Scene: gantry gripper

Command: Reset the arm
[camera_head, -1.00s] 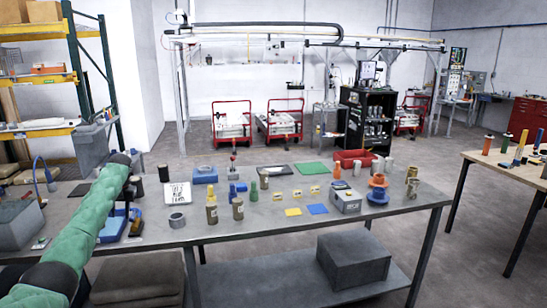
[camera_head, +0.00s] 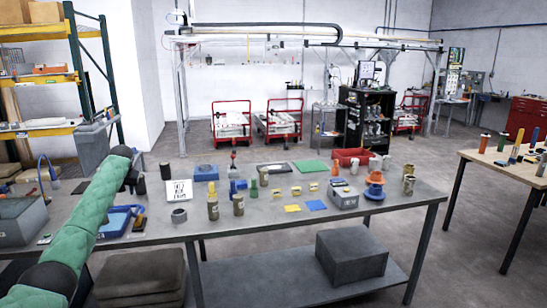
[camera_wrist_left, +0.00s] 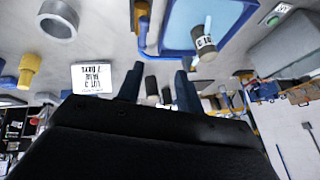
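My left arm, in a green sleeve, reaches in from the lower left in the head view. My left gripper (camera_head: 135,181) is a small dark shape at its end, above the left part of the grey workbench (camera_head: 270,225). In the left wrist view, the two dark fingers of my left gripper (camera_wrist_left: 158,92) stand apart with nothing held between them. Small cylinders show beyond the gap. My right arm and gripper are in neither view.
A blue tray (camera_head: 116,219) lies close beside my left arm, with a white sign (camera_head: 179,191) to the right. A grey bin (camera_head: 22,222) stands at far left. Bottles, blocks and a red bin (camera_head: 351,157) crowd the bench. The bench's front right is mostly clear.

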